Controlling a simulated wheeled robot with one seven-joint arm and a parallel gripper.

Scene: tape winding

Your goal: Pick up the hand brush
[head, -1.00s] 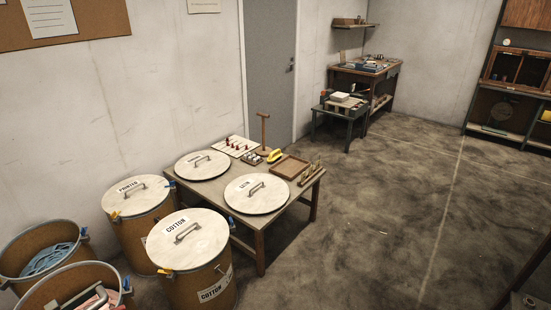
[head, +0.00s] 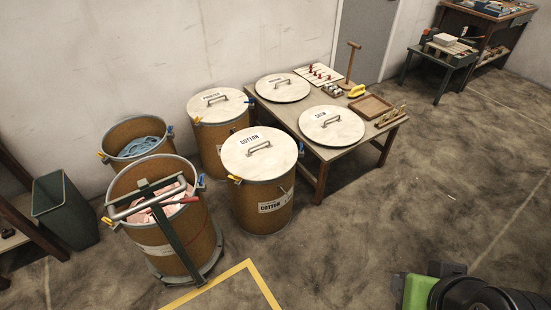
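A small yellow thing (head: 356,91) lies on the low table (head: 296,118), near the back right, beside a wooden T-shaped stand (head: 350,66). It may be the hand brush, but it is too small to be sure. Nothing touches it from my side. Green and black parts at the bottom right look like my own arm. My gripper's fingers do not show.
Round lids (head: 332,125) and a wooden tray (head: 370,106) share the table. Lidded drums (head: 263,192) and open drums (head: 187,236) stand in front and left. A dark green bin (head: 66,212) is at far left. Floor right of the table is clear.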

